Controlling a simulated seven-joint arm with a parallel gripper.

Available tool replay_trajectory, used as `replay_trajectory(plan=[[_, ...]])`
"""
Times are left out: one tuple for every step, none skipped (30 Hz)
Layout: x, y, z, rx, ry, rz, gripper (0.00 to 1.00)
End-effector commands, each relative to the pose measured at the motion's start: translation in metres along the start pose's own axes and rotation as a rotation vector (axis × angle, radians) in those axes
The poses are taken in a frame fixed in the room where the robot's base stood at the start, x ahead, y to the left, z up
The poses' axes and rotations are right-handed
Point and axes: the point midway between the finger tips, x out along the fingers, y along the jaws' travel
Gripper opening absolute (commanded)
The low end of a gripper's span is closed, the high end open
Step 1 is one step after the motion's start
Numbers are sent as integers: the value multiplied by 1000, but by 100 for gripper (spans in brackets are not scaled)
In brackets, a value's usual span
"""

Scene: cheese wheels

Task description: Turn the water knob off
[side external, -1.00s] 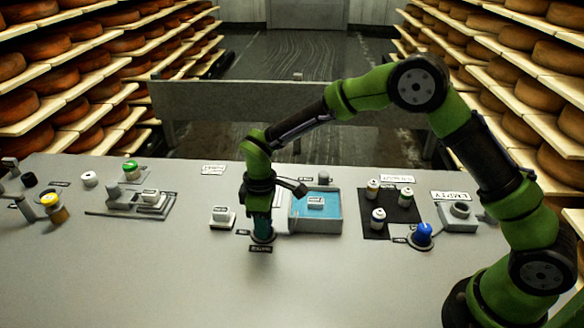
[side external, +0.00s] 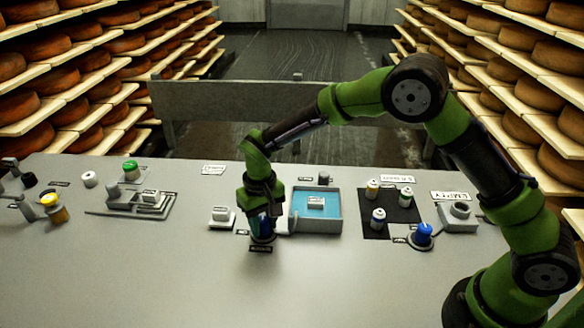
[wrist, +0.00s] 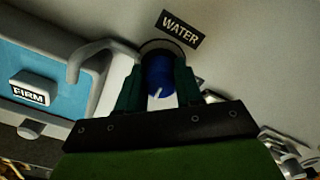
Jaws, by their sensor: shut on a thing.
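The blue water knob (wrist: 160,75) sits in a dark round base beside the "WATER" label (wrist: 180,28) in the wrist view. A pale pointer line shows on the knob. My gripper (wrist: 158,78) points down with its two teal fingers on either side of the knob, shut on it. In the side view my gripper (side external: 262,232) is down at the panel, just behind the water label (side external: 261,249), and mostly hides the knob. A grey curved faucet (wrist: 88,52) is next to the knob, by the basin of blue water (side external: 302,203).
A white block labelled "FIRM" (wrist: 28,92) lies in the basin. Right of the basin are a black mat (side external: 374,228) with several small bottles and another blue knob (side external: 424,232). The front of the panel is clear.

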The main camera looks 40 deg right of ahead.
Motion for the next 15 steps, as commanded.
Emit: replay_trajectory(plan=[[-1, 0, 0, 24, -2, 1, 5], [-1, 0, 0, 36, -2, 0, 5], [-1, 0, 1, 52, -2, 0, 5], [-1, 0, 1, 61, -2, 0, 5], [-1, 0, 1, 70, -3, 0, 5], [-1, 0, 1, 81, -3, 0, 5], [-1, 0, 1, 88, -3, 0, 5], [-1, 0, 1, 93, -3, 0, 5], [-1, 0, 1, 99, -3, 0, 5], [-1, 0, 1, 103, -3, 0, 5], [-1, 0, 1, 106, -3, 0, 5], [-1, 0, 1, 109, -3, 0, 5], [-1, 0, 1, 111, -3, 0, 5], [-1, 0, 1, 112, -3, 0, 5], [-1, 0, 1, 113, -3, 0, 5]])
